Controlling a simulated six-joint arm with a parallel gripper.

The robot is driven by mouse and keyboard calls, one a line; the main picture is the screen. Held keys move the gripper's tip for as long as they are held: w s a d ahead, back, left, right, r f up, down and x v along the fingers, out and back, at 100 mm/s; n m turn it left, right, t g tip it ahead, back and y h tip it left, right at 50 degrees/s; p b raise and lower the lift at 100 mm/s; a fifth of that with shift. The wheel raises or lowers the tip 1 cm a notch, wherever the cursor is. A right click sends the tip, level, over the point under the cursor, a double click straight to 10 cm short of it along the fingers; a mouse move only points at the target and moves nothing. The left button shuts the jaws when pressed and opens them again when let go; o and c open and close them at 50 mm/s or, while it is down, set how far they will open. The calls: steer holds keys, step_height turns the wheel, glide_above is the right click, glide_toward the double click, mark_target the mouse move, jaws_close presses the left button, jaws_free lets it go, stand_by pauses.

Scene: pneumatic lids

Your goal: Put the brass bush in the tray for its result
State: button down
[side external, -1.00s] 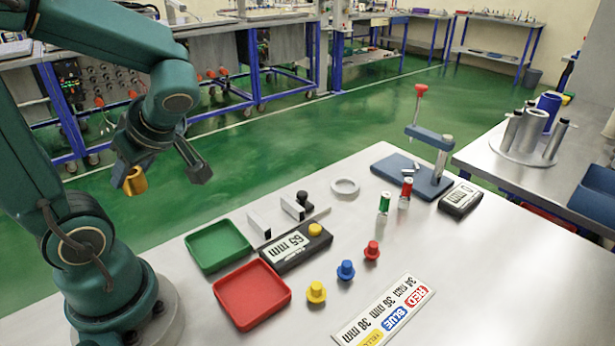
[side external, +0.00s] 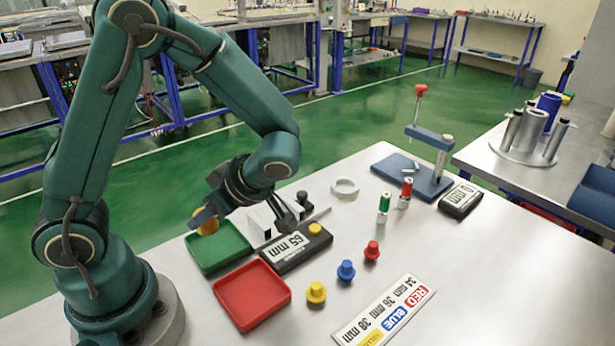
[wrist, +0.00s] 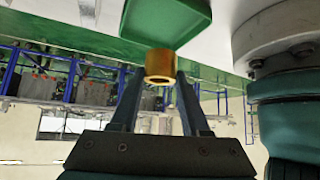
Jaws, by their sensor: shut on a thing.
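The brass bush (side external: 205,222) is a short golden ring held in my gripper (side external: 222,212). In the side external view it appears over the back left part of the green tray (side external: 222,252), and the exact height is hard to tell. In the wrist view the bush (wrist: 160,65) sits between the two fingertips of my gripper (wrist: 160,82), with the green tray (wrist: 165,18) beyond it. The red tray (side external: 252,296) lies in front of the green one and is empty. The visible part of the green tray is empty.
A gauge reading 65 mm (side external: 283,256) with a yellow button stands right of the trays. Yellow (side external: 316,294), blue (side external: 346,271) and red (side external: 372,252) plugs stand on the table. A size chart (side external: 384,312) lies in front. A press (side external: 425,160) stands at the back.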

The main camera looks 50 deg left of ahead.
steer(key=shift+w+d+f, duration=0.35)
steer(key=shift+f, duration=1.95)
steer(key=shift+f, duration=0.1)
steer(key=shift+c, duration=1.9)
jaws_free()
